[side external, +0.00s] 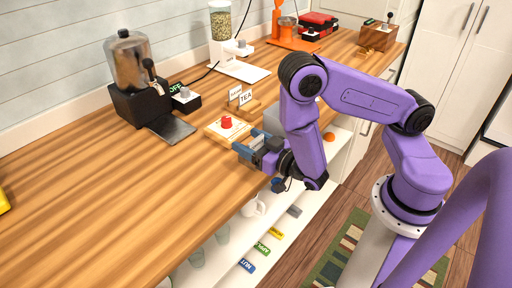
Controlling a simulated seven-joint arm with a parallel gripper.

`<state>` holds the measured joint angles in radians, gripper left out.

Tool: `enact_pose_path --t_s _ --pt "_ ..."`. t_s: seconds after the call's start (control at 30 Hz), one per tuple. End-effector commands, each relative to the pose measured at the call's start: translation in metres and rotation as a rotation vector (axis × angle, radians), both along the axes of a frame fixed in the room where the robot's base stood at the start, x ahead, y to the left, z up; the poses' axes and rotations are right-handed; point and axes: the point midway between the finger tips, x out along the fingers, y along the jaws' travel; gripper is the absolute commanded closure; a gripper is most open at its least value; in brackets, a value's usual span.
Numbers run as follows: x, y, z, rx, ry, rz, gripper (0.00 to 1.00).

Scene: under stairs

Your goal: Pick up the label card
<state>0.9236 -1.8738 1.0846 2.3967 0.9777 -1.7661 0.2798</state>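Two white label cards stand upright in a small wooden holder on the counter: one reads "TEA" (246,97), and the other (235,92), left of it, has print too small to read surely. My gripper (250,142) is low over the counter's front edge, nearer the camera than the cards and apart from them. Its two blue fingers appear spread, with no card visible between them. The fingertips are beside a light wooden board (212,131) with a red knob-like piece (227,122) on it.
A dispenser with a glass hopper (221,22) stands behind the cards. Coloured labels, including a green one (262,248), are on the shelf below.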

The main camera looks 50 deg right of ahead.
Motion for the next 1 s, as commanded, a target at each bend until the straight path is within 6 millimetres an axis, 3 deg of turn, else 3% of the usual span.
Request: enact_pose_path --t_s 0.47,1.0 --pt "0.0 0.0 0.006 0.0 0.0 0.0 0.61" --pt "0.0 0.0 0.064 0.005 -0.003 0.0 0.61"
